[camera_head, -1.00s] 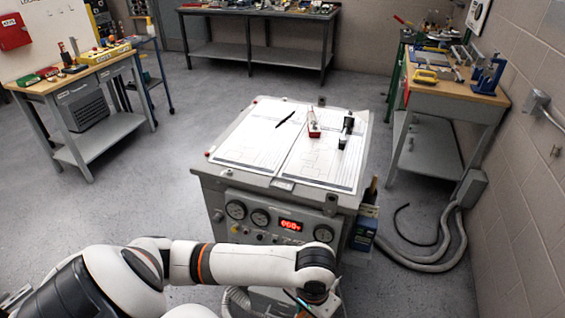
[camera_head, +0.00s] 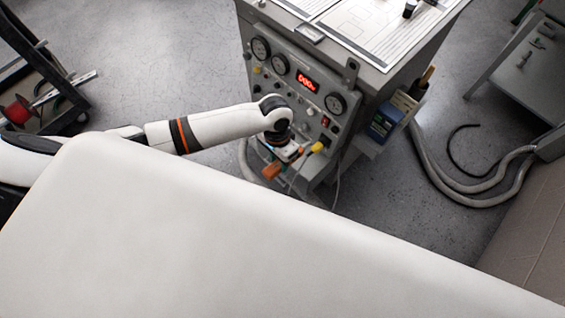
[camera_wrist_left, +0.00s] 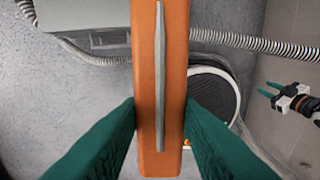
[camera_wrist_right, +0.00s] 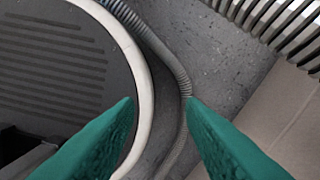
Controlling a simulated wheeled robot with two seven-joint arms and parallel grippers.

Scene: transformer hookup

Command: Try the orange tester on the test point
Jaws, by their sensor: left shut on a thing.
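The orange tester (camera_head: 272,170) is held by my left gripper (camera_head: 284,158), low in front of the grey cabinet's front panel. In the left wrist view the tester (camera_wrist_left: 174,90) stands between the two green fingers, which are shut on it; it is a flat orange body with a grey ridge. The front panel (camera_head: 290,85) has dials, a red display and several small knobs or sockets; I cannot tell which is the test point. The tester looks apart from the panel. My right gripper (camera_wrist_right: 160,105) is open and empty; it also shows in the left wrist view (camera_wrist_left: 268,92).
A yellow plug-like part (camera_head: 317,147) sits at the panel's lower right. A side holder with a blue box (camera_head: 385,123) hangs on the cabinet's right. Grey hoses (camera_head: 470,190) lie on the floor at right. A dark cart with a red reel (camera_head: 18,110) stands at left.

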